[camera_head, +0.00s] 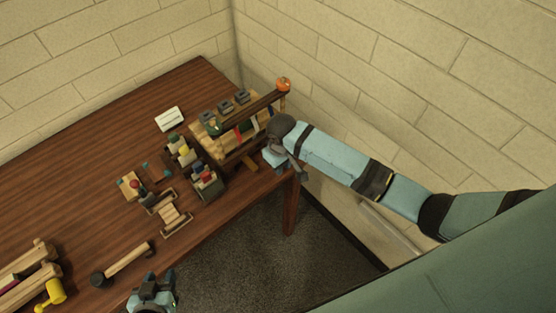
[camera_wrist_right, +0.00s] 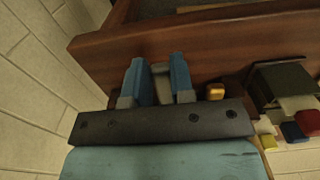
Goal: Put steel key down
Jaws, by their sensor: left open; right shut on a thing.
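My right gripper (camera_head: 279,158) is at the table's right edge, beside the wooden rack. In the right wrist view its two blue fingers (camera_wrist_right: 158,82) are shut on a small grey piece, likely the steel key (camera_wrist_right: 160,76); only a little of it shows between the fingers. In the head view the held piece is hidden or too small to tell. My left gripper (camera_head: 152,292) is open at the bottom of the head view, by the table's front edge, away from the rack.
The wooden rack (camera_head: 233,151) holds several small items, with an orange ball (camera_head: 283,84) at its top end. A dark container (camera_head: 206,184) stands before it. A mallet (camera_head: 125,261) and a white block (camera_head: 169,119) lie on the table (camera_head: 90,130). The table's left middle is clear.

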